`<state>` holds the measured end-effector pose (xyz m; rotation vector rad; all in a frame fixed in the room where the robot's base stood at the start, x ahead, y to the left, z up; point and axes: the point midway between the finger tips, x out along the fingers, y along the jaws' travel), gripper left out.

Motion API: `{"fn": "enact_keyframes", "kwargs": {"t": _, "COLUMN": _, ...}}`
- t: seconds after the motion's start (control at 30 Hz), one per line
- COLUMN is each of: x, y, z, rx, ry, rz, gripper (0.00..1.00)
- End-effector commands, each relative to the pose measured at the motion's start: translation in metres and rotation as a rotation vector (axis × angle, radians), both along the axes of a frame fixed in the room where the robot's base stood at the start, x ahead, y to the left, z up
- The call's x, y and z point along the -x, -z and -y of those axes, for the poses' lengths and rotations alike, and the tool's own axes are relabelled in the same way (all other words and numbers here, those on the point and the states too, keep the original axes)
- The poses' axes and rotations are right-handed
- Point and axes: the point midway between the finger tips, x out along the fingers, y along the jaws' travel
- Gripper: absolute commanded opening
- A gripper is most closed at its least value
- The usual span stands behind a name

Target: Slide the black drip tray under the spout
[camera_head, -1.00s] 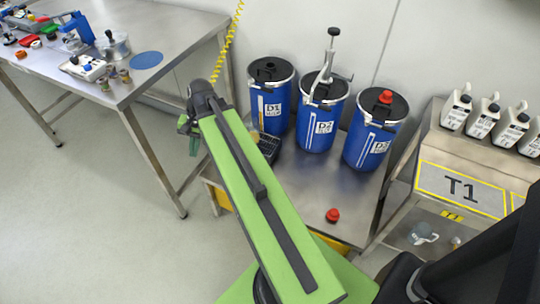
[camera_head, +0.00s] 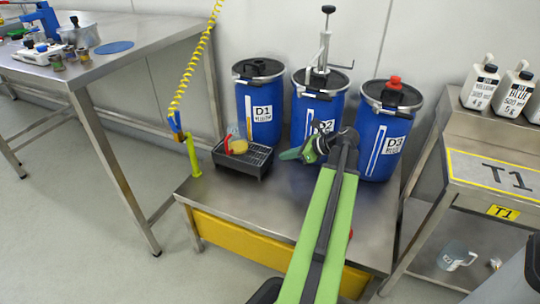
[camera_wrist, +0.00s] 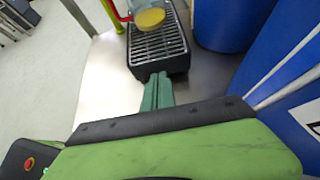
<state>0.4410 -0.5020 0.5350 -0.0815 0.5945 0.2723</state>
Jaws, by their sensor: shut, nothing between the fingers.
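The black drip tray (camera_head: 243,174) with its slotted grate lies on the steel bench in front of drum D1. A clear jug with a red handle and yellow contents (camera_head: 238,147) stands on it. In the wrist view the tray (camera_wrist: 172,67) lies just beyond my fingertips. My gripper (camera_head: 283,155) is shut and empty, to the right of the tray and in front of drum D2 (camera_head: 303,108); in the wrist view its fingertips (camera_wrist: 160,77) are close to the tray's near end, contact unclear. A pump (camera_head: 324,50) with a side arm rises from D2; its spout is not clear.
Blue drums D1 (camera_head: 262,105) and D3 (camera_head: 387,140) flank D2. A yellow-green post (camera_head: 194,157) stands at the bench's left edge, near a yellow coiled hose (camera_head: 190,70). The bench front-left is clear. Table T1 (camera_head: 490,165) stands at right.

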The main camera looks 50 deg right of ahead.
Motion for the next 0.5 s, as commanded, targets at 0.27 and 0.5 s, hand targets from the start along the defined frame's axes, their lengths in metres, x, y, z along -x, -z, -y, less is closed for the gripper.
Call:
{"fn": "enact_keyframes", "kwargs": {"t": 0.27, "x": -0.054, "y": 0.000, "z": -0.016, "rx": 0.002, "ry": -0.006, "rz": 0.000, "gripper": 0.00}}
{"fn": "enact_keyframes", "kwargs": {"t": 0.5, "x": -0.101, "y": 0.000, "z": -0.029, "rx": 0.002, "ry": -0.005, "rz": -0.001, "gripper": 0.00}}
